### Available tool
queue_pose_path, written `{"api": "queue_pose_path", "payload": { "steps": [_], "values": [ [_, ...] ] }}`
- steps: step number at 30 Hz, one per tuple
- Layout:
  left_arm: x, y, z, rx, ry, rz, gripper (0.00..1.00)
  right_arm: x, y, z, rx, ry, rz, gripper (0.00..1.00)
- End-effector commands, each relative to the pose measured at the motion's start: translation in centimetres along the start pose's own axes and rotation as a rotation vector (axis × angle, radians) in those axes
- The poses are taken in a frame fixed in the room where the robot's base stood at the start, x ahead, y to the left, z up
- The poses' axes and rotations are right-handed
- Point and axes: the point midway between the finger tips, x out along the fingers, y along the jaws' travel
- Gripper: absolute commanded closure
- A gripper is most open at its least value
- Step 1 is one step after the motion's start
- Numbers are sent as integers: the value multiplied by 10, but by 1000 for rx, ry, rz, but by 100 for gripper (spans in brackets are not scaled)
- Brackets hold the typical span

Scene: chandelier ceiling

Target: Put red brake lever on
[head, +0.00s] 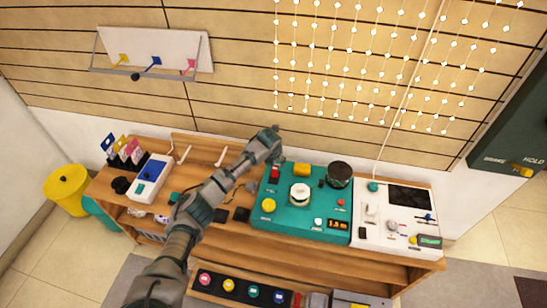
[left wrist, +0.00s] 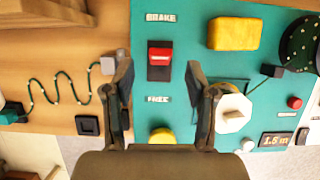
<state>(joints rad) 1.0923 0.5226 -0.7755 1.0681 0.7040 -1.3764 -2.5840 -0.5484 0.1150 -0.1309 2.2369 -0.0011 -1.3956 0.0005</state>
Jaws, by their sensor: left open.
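The red brake lever (head: 274,172) sits near the upper left of the teal control panel (head: 262,218). In the left wrist view the lever (left wrist: 160,56) is a red block on a black slot, between a BRAKE label (left wrist: 160,17) above and a FREE label (left wrist: 158,98) below. The red block sits around the slot's middle to upper part. My left gripper (left wrist: 158,82) is open and empty, its fingers on either side of the slot's lower end in that view. In the head view my left gripper (head: 274,142) hangs just above the lever. My right gripper is not in view.
The teal panel also carries a yellow block (left wrist: 235,33), a white knob (head: 300,192), a dark reel (head: 340,174) and a red button (left wrist: 295,103). A white panel (head: 367,232) stands to its right. A dark wall box (head: 525,135) reads BRAKE HOLD.

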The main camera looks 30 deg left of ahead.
Motion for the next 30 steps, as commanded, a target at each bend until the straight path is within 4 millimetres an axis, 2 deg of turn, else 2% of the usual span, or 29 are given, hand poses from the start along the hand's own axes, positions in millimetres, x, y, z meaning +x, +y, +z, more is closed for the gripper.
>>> {"api": "queue_pose_path", "payload": {
  "steps": [3, 9, 30],
  "values": [
    [-25, 0, 1, 1, -4, -1, 44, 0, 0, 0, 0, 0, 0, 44],
    [-46, 0, 2, -1, -2, -1, 44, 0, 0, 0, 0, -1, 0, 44],
    [-49, 0, 1, -1, -1, -1, 44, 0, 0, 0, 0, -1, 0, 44]
  ]
}}
